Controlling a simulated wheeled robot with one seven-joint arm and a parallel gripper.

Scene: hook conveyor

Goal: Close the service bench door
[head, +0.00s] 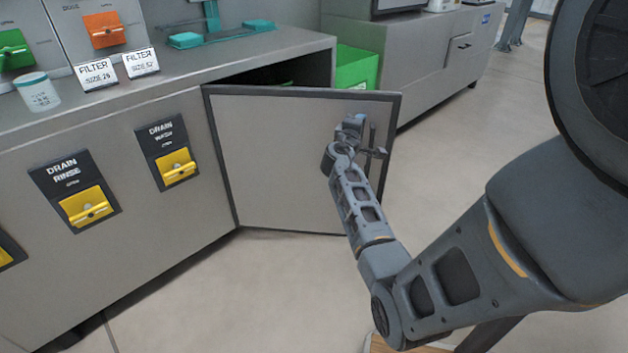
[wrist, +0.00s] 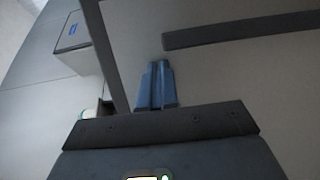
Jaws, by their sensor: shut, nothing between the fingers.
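The service bench door (head: 282,155) is a grey panel with a dark frame. In the head view it stands swung open from the bench (head: 200,225), hinged at its left edge. A dark vertical handle (head: 372,150) is near its right edge. My gripper (head: 360,119) is in front of the door's upper right part, close to the handle. In the wrist view the blue fingers (wrist: 156,86) are together and empty, over the grey door panel (wrist: 240,75). The dark handle bar (wrist: 240,29) lies beyond them. I cannot tell whether the fingers touch the door.
A green bin (head: 356,68) shows behind the door, by the bench's open side. Yellow drain handles (head: 87,206) are on the bench front. A second grey cabinet (head: 440,50) stands at the back. The floor to the right (head: 480,110) is clear.

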